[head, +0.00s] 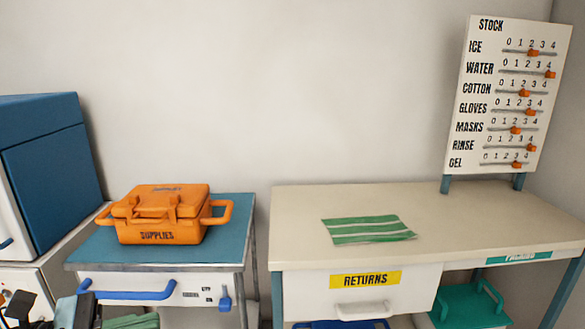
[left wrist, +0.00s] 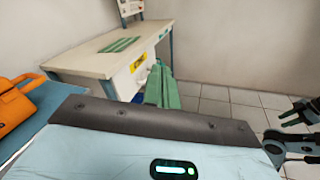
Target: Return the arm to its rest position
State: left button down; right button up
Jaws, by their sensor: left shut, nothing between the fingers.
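My left gripper (head: 132,321) shows at the bottom left of the head view, cut off by the lower edge. It has green fingers, a dark palm and a pale blue housing. In the left wrist view its green fingers (left wrist: 162,88) point away from the camera, shut together with nothing between them. It is in front of the blue-topped cart (head: 226,212). In the left wrist view the fingers overlap the view of the cream table.
An orange supplies case (head: 160,222) stands on the cart. A green striped cloth (head: 368,229) lies on the cream table (head: 290,215), above a returns drawer (head: 330,300). A stock board (head: 500,100) stands at the back right. A dark jointed part (left wrist: 290,140) shows at the wrist view's right.

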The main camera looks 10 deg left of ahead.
pick_arm(q)
jog(key=s+a+f+n+t+y+p, duration=0.1)
jog(key=s+f+n+t+y+p, duration=0.35)
jog(key=n, duration=1.15)
jog(key=s+a+f+n+t+y+p, duration=0.15)
jog(key=f+n+y+p, duration=0.5)
jog(key=n, duration=0.95)
jog(key=s+d+f+n+g+p, duration=0.2)
jog(key=s+d+f+n+g, duration=0.2)
jog(key=s+n, duration=0.4)
jog(key=s+d+f+n+g+y+p, duration=0.1)
jog(key=s+d+f+n+g+p, duration=0.2)
jog(key=s+d+f+n, duration=0.4)
jog(key=s+n+g, duration=0.1)
jog(key=s, duration=0.2)
jog(key=shift+s+d+p, duration=0.15)
jog(key=shift+d+p, duration=0.15)
jog(key=shift+d, duration=0.1)
pick_arm(e)
jog(key=w+r+t, duration=0.1)
jog(key=w+r, duration=0.3)
jog(key=r, duration=0.5)
jog(key=w+r+t, duration=0.2)
jog(key=w+r, duration=0.2)
jog(key=r, duration=0.6)
jog(key=shift+a, duration=0.4)
pick_arm(q)
jog(key=shift+f, duration=0.1)
pick_arm(e)
jog(key=shift+w+r, duration=0.1)
